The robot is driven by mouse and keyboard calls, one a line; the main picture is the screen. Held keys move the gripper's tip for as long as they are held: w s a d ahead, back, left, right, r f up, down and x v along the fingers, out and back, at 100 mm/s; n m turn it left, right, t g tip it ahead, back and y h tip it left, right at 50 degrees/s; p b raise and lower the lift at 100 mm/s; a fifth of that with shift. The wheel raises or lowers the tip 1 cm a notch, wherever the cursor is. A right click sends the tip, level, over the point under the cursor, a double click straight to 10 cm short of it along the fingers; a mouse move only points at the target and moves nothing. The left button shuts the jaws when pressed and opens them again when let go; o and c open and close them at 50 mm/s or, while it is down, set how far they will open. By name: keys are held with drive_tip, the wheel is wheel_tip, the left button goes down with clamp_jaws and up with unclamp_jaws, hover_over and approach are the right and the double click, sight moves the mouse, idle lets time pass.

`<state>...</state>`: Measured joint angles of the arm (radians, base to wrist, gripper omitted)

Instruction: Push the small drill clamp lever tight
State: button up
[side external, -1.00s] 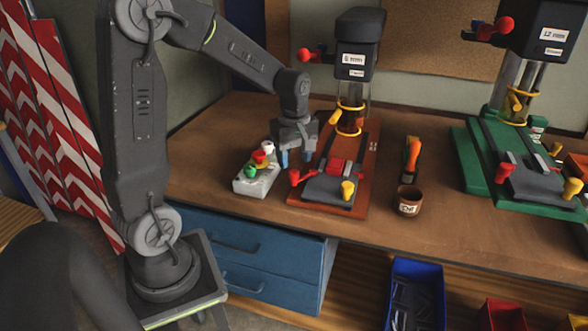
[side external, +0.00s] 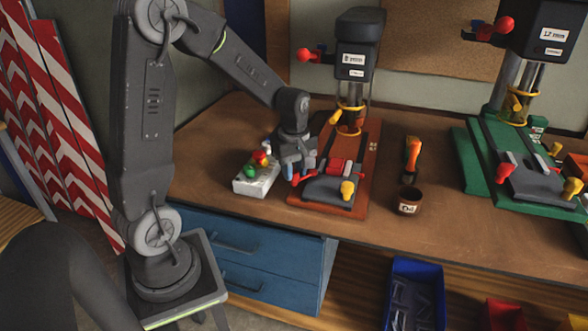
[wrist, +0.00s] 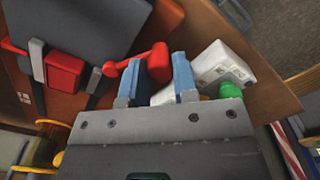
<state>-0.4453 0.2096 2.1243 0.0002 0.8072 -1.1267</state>
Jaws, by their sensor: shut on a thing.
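The small drill (side external: 357,60) stands at the back of the bench on an orange-red base (side external: 335,208), with a grey clamp block (side external: 328,189) at its front. The red clamp lever (wrist: 158,62) with its rounded knob shows in the wrist view, between the two blue fingers of my gripper (wrist: 160,68). The gripper is shut on this knob. In the side view my gripper (side external: 301,172) is low at the left edge of the clamp, and its fingers mostly hide the lever.
A brown cup (side external: 408,202) and an orange-handled tool (side external: 411,155) stand to the right. A larger drill on a green base (side external: 483,172) is farther right.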

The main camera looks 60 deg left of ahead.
sight(311, 190)
clamp_jaws()
drive_tip(key=shift+d, duration=0.1)
drive_tip(key=d+n, duration=0.1)
drive_tip(key=n, duration=0.1)
drive_tip(key=w+d+n, duration=0.1)
drive_tip(key=n, duration=0.1)
drive_tip(key=shift+w+d+n, duration=0.4)
drive_tip(key=shift+d+n, duration=0.05)
drive_tip(key=shift+n, duration=0.55)
drive_tip(key=shift+w+d+n, duration=0.35)
drive_tip(key=shift+d+n, duration=0.05)
drive_tip(key=shift+n, duration=0.6)
drive_tip(key=o, duration=0.7)
unclamp_jaws()
wheel_tip(311, 190, up, 14)
drive_tip(key=shift+f, duration=0.1)
